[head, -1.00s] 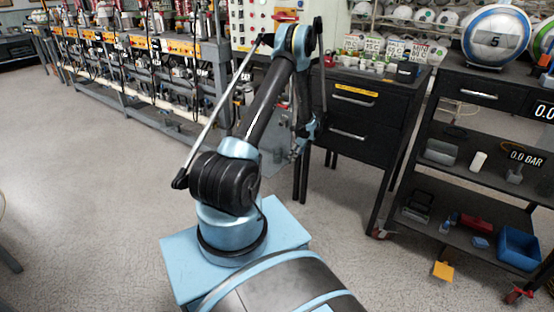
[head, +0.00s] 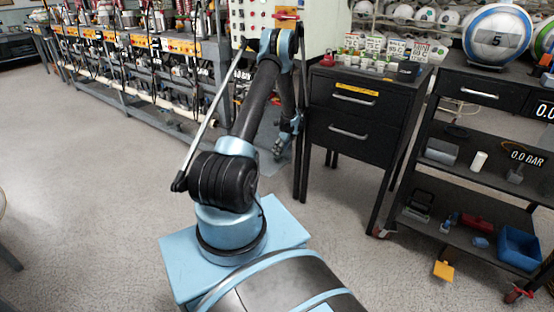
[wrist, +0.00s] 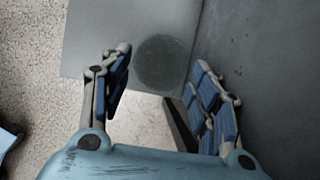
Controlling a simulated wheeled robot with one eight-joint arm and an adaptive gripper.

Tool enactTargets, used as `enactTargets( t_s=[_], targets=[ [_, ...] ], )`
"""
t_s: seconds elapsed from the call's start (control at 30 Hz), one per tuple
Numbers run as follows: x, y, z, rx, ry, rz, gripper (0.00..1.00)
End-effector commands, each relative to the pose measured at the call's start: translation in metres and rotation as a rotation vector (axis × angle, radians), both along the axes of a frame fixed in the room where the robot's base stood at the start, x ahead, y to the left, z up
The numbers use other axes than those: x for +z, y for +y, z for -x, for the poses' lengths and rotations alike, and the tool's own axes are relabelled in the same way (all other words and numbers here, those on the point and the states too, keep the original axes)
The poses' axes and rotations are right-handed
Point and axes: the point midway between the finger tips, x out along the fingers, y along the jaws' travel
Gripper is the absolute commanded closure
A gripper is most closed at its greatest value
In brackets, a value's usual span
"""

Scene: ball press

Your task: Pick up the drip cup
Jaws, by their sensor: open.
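My gripper (wrist: 165,88) is open and empty, its blue-padded fingers apart. In the head view my gripper (head: 281,147) hangs low beside the black drawer cabinet, in front of the pale machine panel. In the wrist view a dark round patch (wrist: 161,62) lies on a grey plate (wrist: 92,40), beyond and between the fingers. I cannot tell whether it is the drip cup or a mark on the plate. I cannot make out a drip cup in the head view, where my arm hides part of that spot.
A dark grey wall (wrist: 268,60) runs close along the right finger in the wrist view. The black drawer cabinet (head: 350,130) stands right of my gripper, and a shelf cart (head: 470,175) further right. A long workbench (head: 140,75) is behind left. The floor at left is clear.

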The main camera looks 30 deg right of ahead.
Motion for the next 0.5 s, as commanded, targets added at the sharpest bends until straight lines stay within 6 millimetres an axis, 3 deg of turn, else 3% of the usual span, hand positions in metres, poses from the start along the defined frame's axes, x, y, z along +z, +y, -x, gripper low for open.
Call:
enactTargets(
  t_s=[0.17, 0.5],
  targets=[
    [-0.006, 0.001, -0.003, 0.001, 0.000, 0.000, 0.44],
    [-0.043, 0.008, -0.017, 0.001, 0.000, -0.001, 0.44]
  ],
)
